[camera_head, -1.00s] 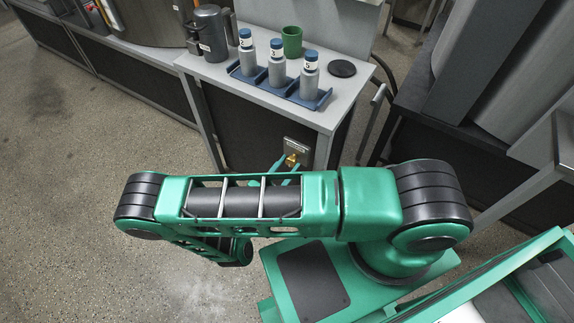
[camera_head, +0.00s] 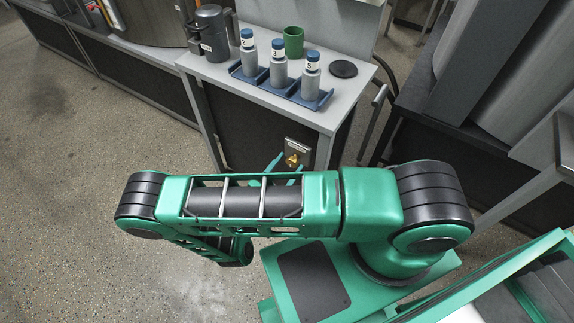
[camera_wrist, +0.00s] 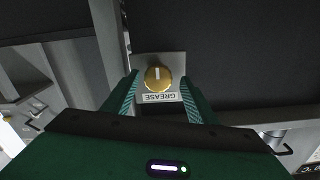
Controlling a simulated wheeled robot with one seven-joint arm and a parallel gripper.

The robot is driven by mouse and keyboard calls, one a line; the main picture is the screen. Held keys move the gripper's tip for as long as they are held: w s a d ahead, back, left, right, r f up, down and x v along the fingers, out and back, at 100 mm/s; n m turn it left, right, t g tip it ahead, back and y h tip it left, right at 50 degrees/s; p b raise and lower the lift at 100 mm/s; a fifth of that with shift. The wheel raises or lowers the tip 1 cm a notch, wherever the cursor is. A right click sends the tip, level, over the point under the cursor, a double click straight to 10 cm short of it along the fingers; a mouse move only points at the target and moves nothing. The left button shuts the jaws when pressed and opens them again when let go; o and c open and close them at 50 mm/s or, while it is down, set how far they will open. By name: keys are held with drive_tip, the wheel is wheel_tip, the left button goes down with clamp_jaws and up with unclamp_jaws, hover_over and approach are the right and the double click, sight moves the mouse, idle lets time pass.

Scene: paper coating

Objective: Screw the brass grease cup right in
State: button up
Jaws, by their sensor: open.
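The brass grease cup (camera_head: 292,160) sits on a small grey plate on the dark front panel of the bench. In the wrist view the round brass cup (camera_wrist: 158,77) shows face-on, with a pale upright mark on it. A label reading GREASE (camera_wrist: 159,98) is on the plate beside it and appears upside down. My gripper (camera_wrist: 160,88) is open, with one finger on each side of the cup's line and gaps on both sides. In the head view my gripper (camera_head: 283,168) is partly hidden behind my arm, close to the cup and apart from it.
On the bench top (camera_head: 228,84) stand a blue rack (camera_head: 255,84) with numbered grey bottles, a green cup (camera_head: 293,41), a grey jug (camera_head: 212,33) and a black disc (camera_head: 343,69). Open floor (camera_head: 90,150) lies left.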

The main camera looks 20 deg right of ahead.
drive_tip(key=v, duration=1)
drive_tip(key=shift+s+a, duration=0.2)
drive_tip(key=shift+a, duration=0.15)
